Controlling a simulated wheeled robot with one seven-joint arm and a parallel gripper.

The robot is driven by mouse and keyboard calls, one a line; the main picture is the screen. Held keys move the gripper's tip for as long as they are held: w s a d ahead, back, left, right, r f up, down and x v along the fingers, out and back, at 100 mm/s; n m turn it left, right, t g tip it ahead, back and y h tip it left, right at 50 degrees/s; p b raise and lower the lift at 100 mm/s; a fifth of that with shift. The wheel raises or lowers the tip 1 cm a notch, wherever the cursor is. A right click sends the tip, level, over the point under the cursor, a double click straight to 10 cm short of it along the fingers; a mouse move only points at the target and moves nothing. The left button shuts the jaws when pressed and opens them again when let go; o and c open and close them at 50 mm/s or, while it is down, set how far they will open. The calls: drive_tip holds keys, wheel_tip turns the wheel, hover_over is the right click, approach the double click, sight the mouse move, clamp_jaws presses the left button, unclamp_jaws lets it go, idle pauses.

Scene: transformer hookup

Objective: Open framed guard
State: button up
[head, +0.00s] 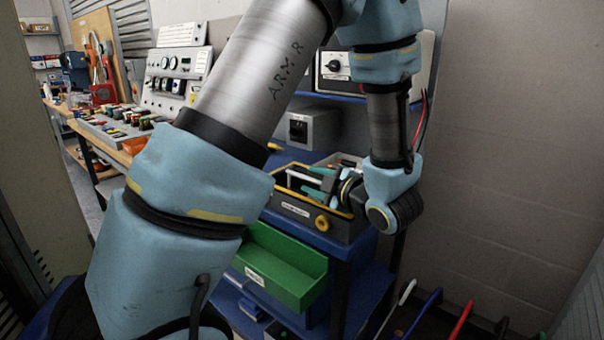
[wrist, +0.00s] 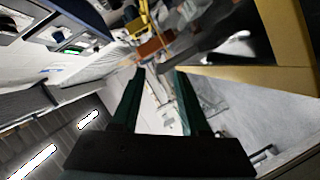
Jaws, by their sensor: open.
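My gripper (wrist: 160,74) shows in the wrist view as two dark green fingers, apart, with nothing held between them. I cannot make out the framed guard surely in the head view; my arm covers much of the middle there. My wrist is at the right end of the toolbox (head: 305,212), and the fingers are not clear there.
The toolbox holds several tools and stands on a blue bench. A green drawer (head: 280,265) juts out below it. A grey box (head: 308,128) and a panel with a dial (head: 335,65) stand behind. Coloured cables (head: 462,320) lie at the lower right, near a bare wall.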

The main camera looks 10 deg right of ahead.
sight(307, 178)
drive_tip(key=p+x, duration=0.1)
drive_tip(key=x, duration=0.4)
clamp_jaws()
idle(0.3)
idle(1.0)
